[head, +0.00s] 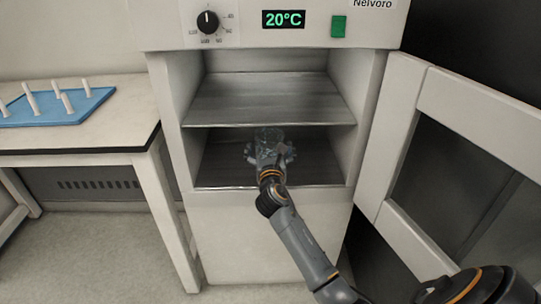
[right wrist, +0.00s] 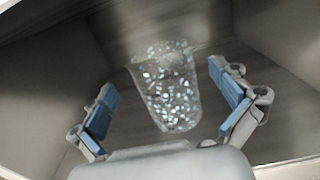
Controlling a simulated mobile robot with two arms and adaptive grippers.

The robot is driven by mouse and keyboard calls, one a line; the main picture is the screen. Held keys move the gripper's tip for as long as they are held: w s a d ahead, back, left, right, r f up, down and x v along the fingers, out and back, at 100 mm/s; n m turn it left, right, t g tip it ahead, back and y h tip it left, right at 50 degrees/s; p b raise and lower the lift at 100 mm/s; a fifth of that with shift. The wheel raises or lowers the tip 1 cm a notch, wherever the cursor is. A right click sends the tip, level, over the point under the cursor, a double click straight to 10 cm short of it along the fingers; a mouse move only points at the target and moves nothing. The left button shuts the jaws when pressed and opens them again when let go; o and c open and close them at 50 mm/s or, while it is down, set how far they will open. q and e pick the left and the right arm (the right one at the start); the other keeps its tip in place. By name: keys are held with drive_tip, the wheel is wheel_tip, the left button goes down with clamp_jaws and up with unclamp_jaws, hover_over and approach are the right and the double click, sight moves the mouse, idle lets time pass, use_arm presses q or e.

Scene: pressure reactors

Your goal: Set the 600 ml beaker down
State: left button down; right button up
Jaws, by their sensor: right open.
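The 600 ml beaker (head: 268,134) is clear glass and stands on the lower shelf (head: 318,165) inside the open cabinet. In the right wrist view the beaker (right wrist: 165,88) shows whole, with glints over its wall. My right gripper (head: 270,153) reaches into the lower compartment in front of the beaker. In the right wrist view its blue-padded fingers (right wrist: 162,97) are spread wide, one on each side of the beaker, with gaps to the glass. The gripper partly hides the beaker in the head view. My left gripper is not in view.
The cabinet's upper shelf (head: 265,100) is empty and lies above the gripper. The cabinet door (head: 385,215) stands open at the right, near my right arm. A blue peg rack (head: 60,108) stands on the bench at the left. The display (head: 284,19) reads 20°C.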

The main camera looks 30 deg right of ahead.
drive_tip(key=v, duration=0.6)
drive_tip(key=s+a+f+m+g+y, duration=0.25)
drive_tip(key=s+f+m, duration=0.45)
drive_tip(key=f, duration=0.4)
drive_tip(key=s+a+f+m+g+y, duration=0.2)
drive_tip(key=s+a+f+m+g, duration=0.35)
drive_tip(key=f, duration=0.55)
use_arm(q)
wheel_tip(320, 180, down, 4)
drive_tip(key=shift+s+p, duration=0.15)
drive_tip(key=shift+p, duration=0.25)
use_arm(e)
drive_tip(key=s+a+f+m+g+y, duration=0.1)
drive_tip(key=s+a+f+m, duration=0.2)
drive_tip(key=s+f+m, duration=0.1)
drive_tip(key=s+a+f+m+g+y, duration=0.2)
drive_tip(key=s+m, duration=0.4)
drive_tip(key=s, duration=0.3)
drive_tip(key=s+a+f+m+g+y, duration=0.1)
drive_tip(key=s+a+f+m+y, duration=0.1)
drive_tip(key=s+a+f+m, duration=0.2)
drive_tip(key=s+f+m, duration=0.1)
drive_tip(key=s+f, duration=0.1)
drive_tip(key=s, duration=0.1)
drive_tip(key=shift+s+a+g, duration=0.2)
drive_tip(key=shift+s+g, duration=0.05)
drive_tip(key=shift+g, duration=0.05)
